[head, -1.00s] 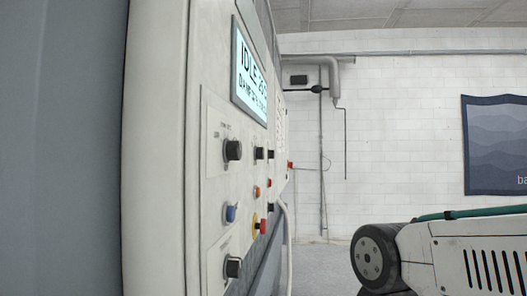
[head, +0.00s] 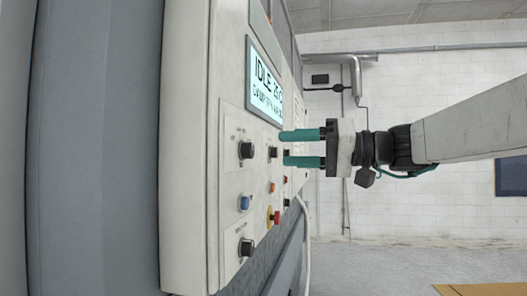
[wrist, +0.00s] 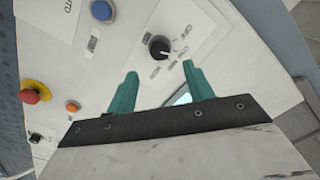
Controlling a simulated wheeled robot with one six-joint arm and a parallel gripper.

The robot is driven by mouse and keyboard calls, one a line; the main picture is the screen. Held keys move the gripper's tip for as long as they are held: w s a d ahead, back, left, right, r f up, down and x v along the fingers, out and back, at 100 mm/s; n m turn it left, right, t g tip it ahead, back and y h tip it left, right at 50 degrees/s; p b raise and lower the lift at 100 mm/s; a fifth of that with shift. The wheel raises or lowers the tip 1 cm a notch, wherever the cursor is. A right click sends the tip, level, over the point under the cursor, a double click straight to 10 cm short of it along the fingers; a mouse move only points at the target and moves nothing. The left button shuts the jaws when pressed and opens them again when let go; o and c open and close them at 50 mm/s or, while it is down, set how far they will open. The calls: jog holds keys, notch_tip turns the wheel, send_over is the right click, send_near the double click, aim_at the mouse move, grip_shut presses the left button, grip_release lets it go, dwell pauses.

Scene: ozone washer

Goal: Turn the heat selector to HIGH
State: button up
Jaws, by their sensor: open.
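A black rotary knob (head: 246,150) with printed marks around it sits on the white control panel, below the display. It also shows in the wrist view (wrist: 158,47), with a white pointer line towards lower right. Its labels are too small to read, so I cannot confirm it is the heat selector. A second black knob (head: 272,152) is to its right and a third (head: 246,246) is lower. My gripper (head: 284,148) is open and empty, with its teal fingers pointing at the panel. In the wrist view the fingertips (wrist: 160,72) lie either side of and below the knob, apart from it.
The display (head: 265,86) reads IDLE. A blue button (head: 244,203), an orange button (head: 271,187) and a red mushroom button on a yellow base (wrist: 35,92) are close to the knobs. A white hose (head: 306,240) hangs beside the panel. The floor at right is mostly clear.

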aim_at(253, 151)
jog(key=x, duration=0.7)
jog(key=shift+f, duration=0.1)
jog(key=c, duration=1)
jog(key=shift+a, duration=0.15)
